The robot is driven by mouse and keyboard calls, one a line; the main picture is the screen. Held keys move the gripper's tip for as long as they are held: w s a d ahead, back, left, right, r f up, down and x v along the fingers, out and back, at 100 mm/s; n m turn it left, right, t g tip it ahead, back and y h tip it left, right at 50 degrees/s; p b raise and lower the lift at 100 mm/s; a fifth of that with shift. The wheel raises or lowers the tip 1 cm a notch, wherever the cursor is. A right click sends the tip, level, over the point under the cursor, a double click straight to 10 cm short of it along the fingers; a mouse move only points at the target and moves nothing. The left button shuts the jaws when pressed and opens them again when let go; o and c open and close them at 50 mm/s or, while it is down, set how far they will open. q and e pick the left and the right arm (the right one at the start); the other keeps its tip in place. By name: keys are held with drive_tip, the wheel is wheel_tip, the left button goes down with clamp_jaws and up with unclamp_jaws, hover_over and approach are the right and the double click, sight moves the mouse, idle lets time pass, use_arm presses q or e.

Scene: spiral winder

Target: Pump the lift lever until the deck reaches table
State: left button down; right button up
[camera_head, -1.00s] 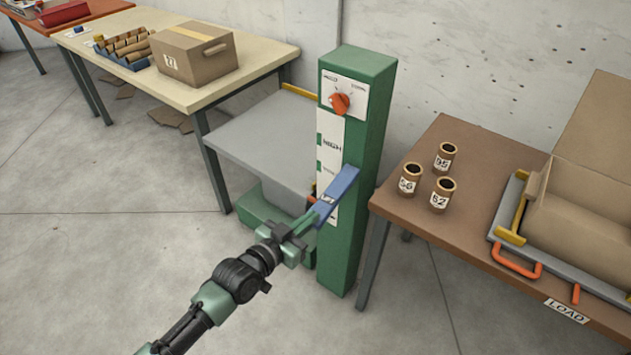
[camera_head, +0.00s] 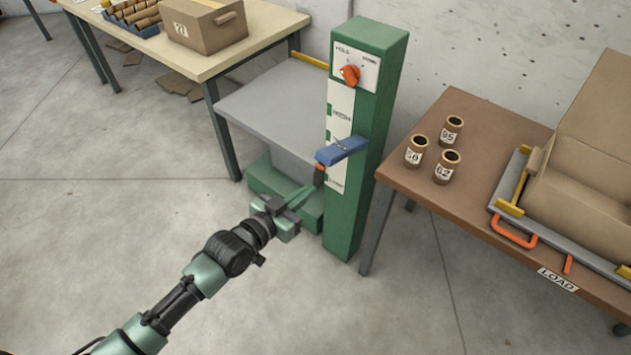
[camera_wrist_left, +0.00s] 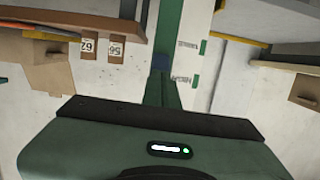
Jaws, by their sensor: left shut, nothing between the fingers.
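The lift is a green column (camera_head: 358,205) with a grey deck (camera_head: 270,110) on its left side. The deck appears lower than the cream table top. A blue lever (camera_head: 341,151) sticks out from the column's front, angled slightly down. My left gripper (camera_head: 316,187) is shut and empty, just below the lever's free end. Whether it touches the lever is unclear. My right gripper is not in view.
An orange knob (camera_head: 350,75) sits above a marked white scale on the column. A cream table (camera_head: 235,58) with a carton stands at left. A brown table (camera_head: 430,190) with three labelled tubes and a tray stands at right. Floor in front is clear.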

use_arm(q)
drive_tip(key=shift+f+v, duration=0.2)
drive_tip(key=shift+v, duration=1.2)
drive_tip(key=shift+f+v, duration=0.2)
drive_tip(key=shift+v, duration=1.2)
drive_tip(key=shift+w+a, duration=0.1)
drive_tip(key=shift+a, duration=0.05)
